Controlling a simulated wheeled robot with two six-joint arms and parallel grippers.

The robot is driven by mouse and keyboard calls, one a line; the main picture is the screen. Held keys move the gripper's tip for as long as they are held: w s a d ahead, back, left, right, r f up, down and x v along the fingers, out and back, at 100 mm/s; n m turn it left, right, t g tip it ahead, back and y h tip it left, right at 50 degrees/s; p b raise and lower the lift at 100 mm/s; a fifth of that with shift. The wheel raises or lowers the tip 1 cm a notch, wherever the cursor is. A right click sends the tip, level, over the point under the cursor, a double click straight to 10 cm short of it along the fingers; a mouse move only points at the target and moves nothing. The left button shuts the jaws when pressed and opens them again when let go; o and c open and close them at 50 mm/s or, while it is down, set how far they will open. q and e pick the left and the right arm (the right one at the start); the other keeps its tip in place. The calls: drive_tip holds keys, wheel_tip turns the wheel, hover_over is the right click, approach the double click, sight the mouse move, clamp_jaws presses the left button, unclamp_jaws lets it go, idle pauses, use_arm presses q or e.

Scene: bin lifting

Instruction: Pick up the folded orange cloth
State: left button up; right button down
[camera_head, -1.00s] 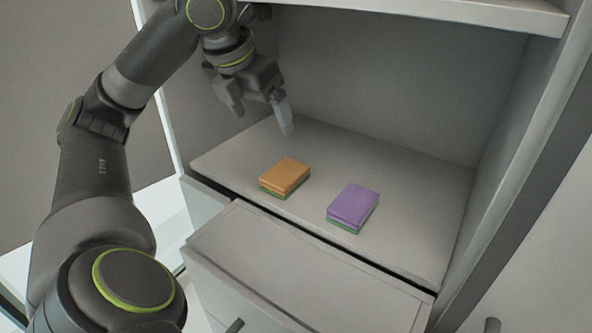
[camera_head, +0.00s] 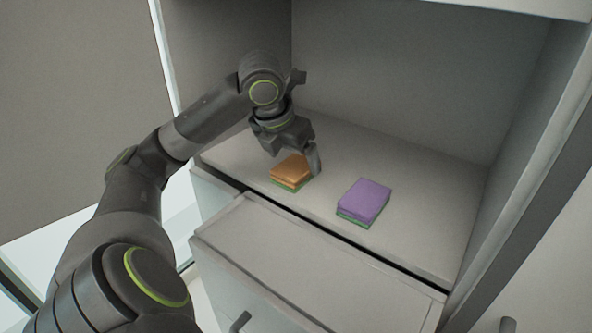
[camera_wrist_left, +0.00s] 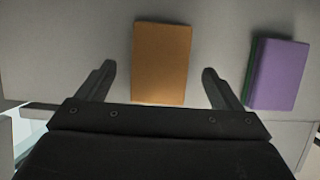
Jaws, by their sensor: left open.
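The orange folded cloth (camera_head: 291,169), with a green layer at its bottom, lies flat on the cabinet shelf. It also shows in the left wrist view (camera_wrist_left: 161,62), between the two fingers. My left gripper (camera_head: 297,163) is open, just above and around the cloth in the head view. In the left wrist view (camera_wrist_left: 158,84) there is a gap between each finger and the cloth's sides. Whether the fingertips reach down to the shelf cannot be told. My right gripper is in neither view.
A purple cloth (camera_head: 364,199) with a green layer lies to the right of the orange one. The cabinet shelf (camera_head: 420,205) is bare further right. A drawer (camera_head: 300,265) stands out below the shelf's front edge. Cabinet walls close off the back and right.

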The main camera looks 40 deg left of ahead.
sight(295, 165)
use_arm(q)
drive_tip(key=x, duration=0.3)
drive_tip(key=shift+f, duration=0.15)
idle(0.4)
drive_tip(key=c, duration=1.1)
drive_tip(key=shift+o, duration=0.2)
